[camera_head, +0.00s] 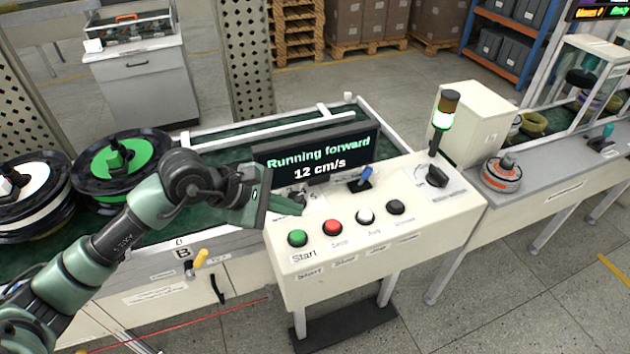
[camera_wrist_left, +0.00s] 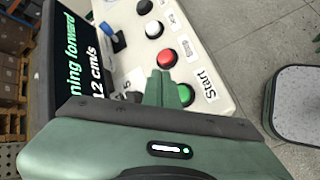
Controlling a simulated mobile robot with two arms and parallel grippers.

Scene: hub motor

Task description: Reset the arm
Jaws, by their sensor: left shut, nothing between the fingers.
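My left arm reaches in from the left in the head view. My left gripper (camera_head: 298,206) is shut and empty, held over the left end of the white control panel (camera_head: 335,290), behind the green Start button (camera_head: 297,238). In the left wrist view the closed fingers (camera_wrist_left: 158,88) point at the panel and partly overlap the green button (camera_wrist_left: 185,95). Whether they touch the panel is unclear. The red button (camera_head: 332,227) is to the right of the green one. The display (camera_head: 318,156) reads "Running forward 12 cm/s". My right gripper is not in view.
A blue-handled lever (camera_head: 362,179), white button (camera_head: 365,216), black button (camera_head: 396,207) and black knob (camera_head: 437,177) sit on the panel. A signal tower (camera_head: 444,115) glows green.

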